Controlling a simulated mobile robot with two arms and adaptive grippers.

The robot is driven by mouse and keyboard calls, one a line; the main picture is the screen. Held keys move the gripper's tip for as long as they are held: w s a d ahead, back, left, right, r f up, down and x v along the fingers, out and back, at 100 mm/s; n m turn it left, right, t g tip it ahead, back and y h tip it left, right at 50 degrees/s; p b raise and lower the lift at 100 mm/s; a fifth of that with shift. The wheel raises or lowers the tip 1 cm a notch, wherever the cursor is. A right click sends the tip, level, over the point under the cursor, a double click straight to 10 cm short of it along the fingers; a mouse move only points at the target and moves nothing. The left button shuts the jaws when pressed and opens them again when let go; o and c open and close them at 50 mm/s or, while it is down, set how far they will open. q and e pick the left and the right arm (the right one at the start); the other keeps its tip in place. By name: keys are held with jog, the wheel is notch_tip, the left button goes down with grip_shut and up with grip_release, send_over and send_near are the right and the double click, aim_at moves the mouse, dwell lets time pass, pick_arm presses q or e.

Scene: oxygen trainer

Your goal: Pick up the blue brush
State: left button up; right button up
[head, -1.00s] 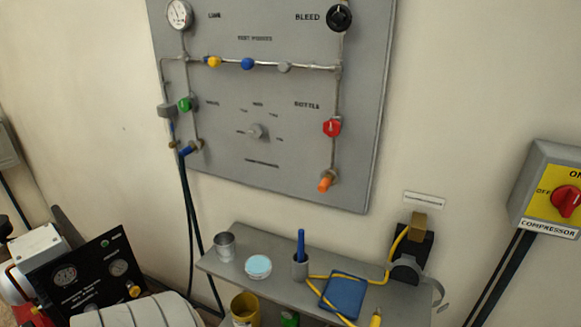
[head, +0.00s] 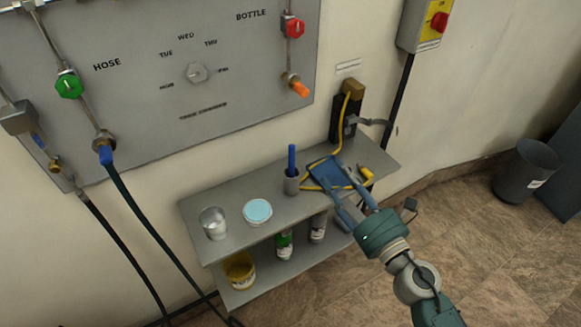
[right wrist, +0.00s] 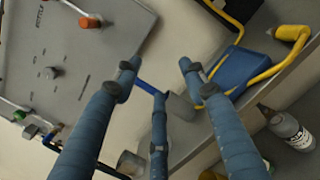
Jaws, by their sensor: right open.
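The blue brush (head: 292,158) stands upright in a small grey cup (head: 291,185) on the upper shelf; only its handle shows. In the right wrist view the blue brush (right wrist: 148,88) lies beyond the fingers, partly behind one of them, with the grey cup (right wrist: 181,106) beside it. My right gripper (head: 341,182) is open and empty, right of the brush in the head view, its fingers over the blue pad. In the right wrist view my right gripper (right wrist: 158,68) has its fingers spread. My left gripper is out of view.
On the grey shelf (head: 232,204) are a metal cup (head: 213,223), a light-blue-topped tub (head: 257,211) and a blue pad (head: 322,166) with a yellow hose. Bottles and a yellow tub (head: 239,270) stand below. The valve panel (head: 150,110) is behind.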

aim_at(292, 164)
jog(key=a+n+g+y, duration=0.1)
jog(key=a+n, duration=0.1)
jog(key=w+a+n+g+y+p, duration=0.1)
jog(key=a+n, duration=0.2)
jog(key=a+f+n+g+y, duration=0.1)
jog(key=a+n, duration=0.1)
jog(key=n, duration=0.1)
jog(key=shift+w+a, duration=0.35)
jog(key=shift+w+a+f, duration=0.1)
jog(key=shift+w+a, duration=0.3)
jog(key=shift+a, duration=0.1)
jog(key=p+x, duration=0.1)
jog(key=x, duration=0.3)
jog(key=shift+w+a, duration=0.15)
jog(key=shift+a, duration=0.05)
jog(key=shift+w+a, duration=0.2)
jog(key=shift+d, duration=0.1)
jog(key=shift+c, duration=0.8)
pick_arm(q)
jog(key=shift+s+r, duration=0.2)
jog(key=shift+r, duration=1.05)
pick_arm(e)
jog(key=c, duration=0.8)
